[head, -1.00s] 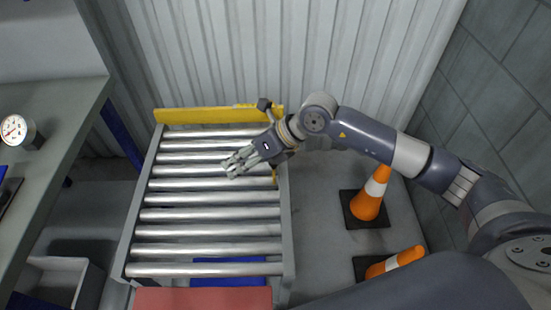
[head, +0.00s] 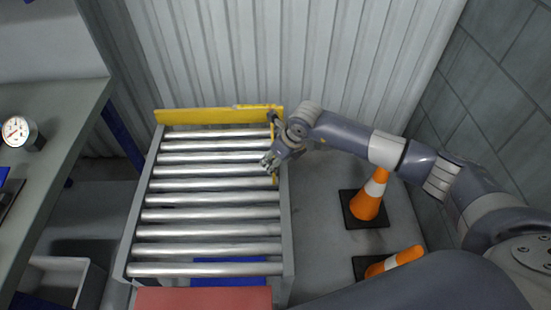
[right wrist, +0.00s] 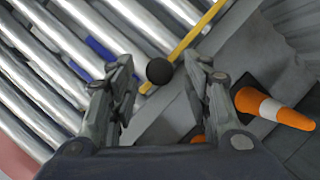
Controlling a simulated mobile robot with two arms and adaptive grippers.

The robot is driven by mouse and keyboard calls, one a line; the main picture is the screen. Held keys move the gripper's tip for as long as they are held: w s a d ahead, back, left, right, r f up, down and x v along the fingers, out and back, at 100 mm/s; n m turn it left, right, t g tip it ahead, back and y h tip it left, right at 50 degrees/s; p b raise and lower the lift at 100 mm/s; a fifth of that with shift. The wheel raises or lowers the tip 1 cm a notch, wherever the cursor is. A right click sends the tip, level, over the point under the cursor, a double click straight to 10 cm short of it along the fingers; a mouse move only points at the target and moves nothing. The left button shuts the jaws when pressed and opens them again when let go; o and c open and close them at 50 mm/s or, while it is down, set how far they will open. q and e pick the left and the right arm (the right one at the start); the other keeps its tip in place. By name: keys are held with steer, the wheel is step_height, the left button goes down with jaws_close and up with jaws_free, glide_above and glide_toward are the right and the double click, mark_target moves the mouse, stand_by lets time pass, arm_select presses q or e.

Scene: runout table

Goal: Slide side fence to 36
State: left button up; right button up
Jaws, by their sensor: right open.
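The side fence is a thin yellow strip (head: 275,181) along the right side of the roller table (head: 127,235), partly hidden by my right arm in the head view. It also shows in the right wrist view (right wrist: 193,36). A round black knob (right wrist: 159,71) shows beside the yellow strip, between the fingers in that view. My right gripper (head: 268,164) is over the table's right edge. In the wrist view my right gripper (right wrist: 160,78) is open, with a gap on each side of the knob. No scale numbers are readable. My left gripper is not in view.
A yellow end fence (head: 215,116) crosses the table's far end. Two orange cones (head: 369,200) (head: 397,262) are on the floor at right. A workbench (head: 60,130) with a gauge (head: 20,132) is at left. A red surface (head: 205,298) is at the front. The rollers are clear.

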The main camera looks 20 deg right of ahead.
steer(key=shift+w+a+f, duration=0.1)
steer(key=shift+w+f, duration=0.05)
steer(key=shift+f, duration=0.25)
steer(key=shift+c, duration=0.2)
